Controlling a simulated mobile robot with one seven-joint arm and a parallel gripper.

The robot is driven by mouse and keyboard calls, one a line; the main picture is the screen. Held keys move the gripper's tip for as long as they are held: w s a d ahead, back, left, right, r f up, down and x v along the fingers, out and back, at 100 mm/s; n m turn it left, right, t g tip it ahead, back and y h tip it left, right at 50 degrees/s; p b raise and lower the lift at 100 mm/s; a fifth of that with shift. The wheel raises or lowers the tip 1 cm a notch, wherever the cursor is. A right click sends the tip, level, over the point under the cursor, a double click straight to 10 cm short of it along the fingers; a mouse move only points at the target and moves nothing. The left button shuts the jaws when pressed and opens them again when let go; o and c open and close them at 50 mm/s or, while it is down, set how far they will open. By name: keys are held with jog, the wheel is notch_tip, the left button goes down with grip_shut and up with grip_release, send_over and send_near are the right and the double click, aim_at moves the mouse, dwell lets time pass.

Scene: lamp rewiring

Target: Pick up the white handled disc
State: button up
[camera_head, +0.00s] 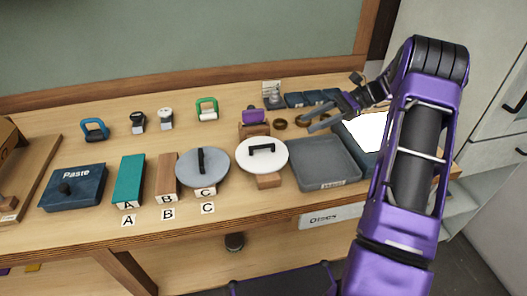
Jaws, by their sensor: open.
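The white handled disc (262,157) has a black bar handle (261,149) on top. It rests on a small brown wooden block (268,181) near the middle of the bench, between the grey handled disc and the dark tray. My gripper (315,121) is open and empty, with its fingers pointing left. In the picture it is up and to the right of the white disc, apart from it, over the area behind the dark tray. Its exact height above the bench is hard to tell.
A grey handled disc (190,168) sits close to the left. A dark tray (322,174) labelled "Discs" at the bench edge lies to the right. Behind are a purple item (256,116) on a wooden block and brown rings (280,123). Open bench lies in front.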

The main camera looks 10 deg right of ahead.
aim_at(262, 146)
jog(key=x, duration=1.6)
jog(key=shift+s+f, duration=0.1)
grip_shut()
dwell(0.8)
